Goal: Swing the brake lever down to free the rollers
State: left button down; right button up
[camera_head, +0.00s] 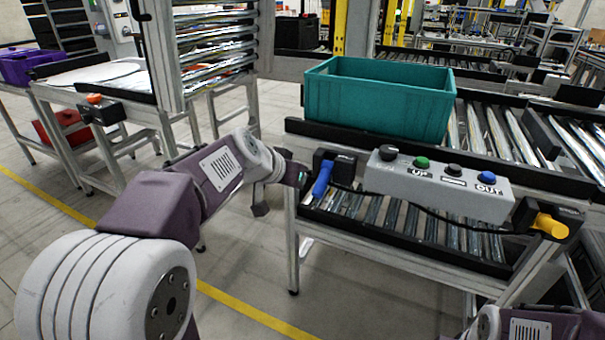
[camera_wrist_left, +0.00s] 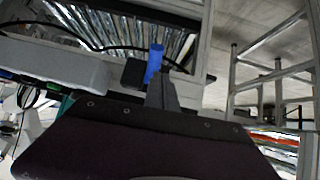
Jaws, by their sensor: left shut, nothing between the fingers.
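A blue lever (camera_head: 322,180) sticks out of a black block at the left end of the roller conveyor's front rail, its handle slanting downward. A yellow lever (camera_head: 550,226) sits on a black block at the right end. Which one is the brake lever is not marked. My left gripper (camera_head: 301,178) is just left of the blue lever, shut and empty; contact cannot be told. In the left wrist view the blue lever (camera_wrist_left: 154,63) stands just beyond my gripper's dark fingers (camera_wrist_left: 161,88). My right arm shows only at the bottom right; its gripper is out of view.
A grey control box (camera_head: 437,188) with several buttons sits between the levers. Rollers (camera_head: 390,215) lie below it. A teal crate (camera_head: 378,105) stands on the conveyor behind. A workbench with a red button (camera_head: 95,99) is at left. Floor in front is clear.

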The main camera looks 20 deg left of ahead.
pick_arm(q)
jog(key=v, duration=0.5)
jog(key=shift+s+d+f+p, duration=0.2)
jog(key=shift+s+f+p, duration=0.1)
jog(key=shift+f+p, duration=0.05)
